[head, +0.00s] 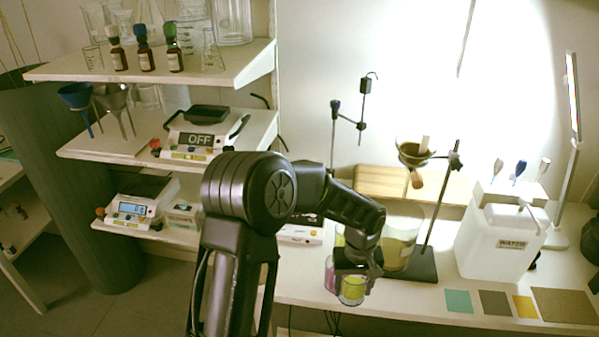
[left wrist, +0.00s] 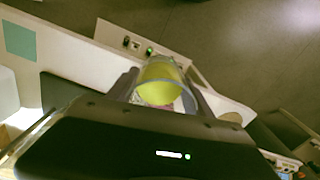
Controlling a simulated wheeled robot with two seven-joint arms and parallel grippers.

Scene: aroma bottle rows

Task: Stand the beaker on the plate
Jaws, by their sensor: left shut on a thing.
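My left gripper (head: 357,270) is shut on a small clear beaker (head: 352,291) with yellow-green liquid, near the table's front edge. In the left wrist view the beaker (left wrist: 160,84) sits between the two fingers, its open top facing the camera. I cannot tell whether its base touches the table. A low white device (head: 300,236), possibly the plate, stands behind my left arm, which hides much of it. My right gripper is not in view.
A pink vessel (head: 329,272) is close left of the held beaker. A large beaker (head: 400,238) and a stand with a dark base (head: 418,268) are behind it. A white water jug (head: 498,245) stands right. Coloured squares (head: 494,303) lie along the front edge.

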